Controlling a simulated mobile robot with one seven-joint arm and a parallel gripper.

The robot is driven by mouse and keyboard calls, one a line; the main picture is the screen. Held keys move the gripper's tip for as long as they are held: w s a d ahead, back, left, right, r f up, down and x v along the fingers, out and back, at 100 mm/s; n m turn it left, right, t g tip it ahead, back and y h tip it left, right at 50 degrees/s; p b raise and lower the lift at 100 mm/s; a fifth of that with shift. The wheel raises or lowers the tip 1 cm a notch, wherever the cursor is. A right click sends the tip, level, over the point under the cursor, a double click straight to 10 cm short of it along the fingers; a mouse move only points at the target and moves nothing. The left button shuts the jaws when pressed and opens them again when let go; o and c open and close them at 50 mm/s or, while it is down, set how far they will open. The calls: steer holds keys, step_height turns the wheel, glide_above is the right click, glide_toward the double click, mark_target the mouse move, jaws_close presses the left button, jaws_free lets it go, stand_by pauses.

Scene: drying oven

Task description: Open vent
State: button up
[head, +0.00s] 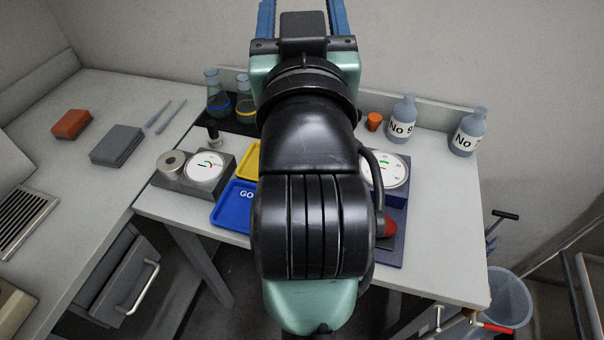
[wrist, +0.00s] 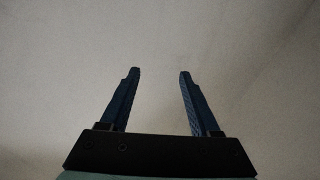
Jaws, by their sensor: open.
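My gripper (head: 302,18) is at the top of the head view, in front of the plain wall and above the back edge of the bench. In the wrist view my gripper (wrist: 160,72) shows two blue fingers wide apart with nothing between them, only blank wall behind. A slatted grille (head: 25,222) sits at the left edge of the head view, far from my gripper. I cannot tell whether it is the vent. No drying oven can be made out for certain. My arm hides the middle of the bench.
The bench (head: 440,225) holds a dial gauge block (head: 208,168), a blue tray (head: 232,212), a yellow tray (head: 252,160), flasks (head: 217,98), a second dial device (head: 385,172) and two bottles (head: 402,120). A drawer (head: 125,275) stands open at lower left. A bucket (head: 505,295) stands right.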

steer(key=s+d+f+n+g+y+p, duration=0.15)
steer(key=d+f+g+p, duration=0.35)
steer(key=f+g+p, duration=0.5)
steer(key=s+f+n+g+y+p, duration=0.1)
steer(key=s+f+n+p, duration=0.1)
steer(key=s+f, duration=0.5)
steer(key=s+f+n+g+y+p, duration=0.15)
steer(key=s+f, duration=0.25)
steer(key=f, duration=0.6)
steer(key=shift+t, duration=0.25)
steer(key=x, duration=0.6)
steer(key=p+x, duration=0.1)
steer(key=x, duration=0.5)
steer(key=shift+w+a, duration=0.1)
steer(key=shift+a, duration=0.2)
jaws_close()
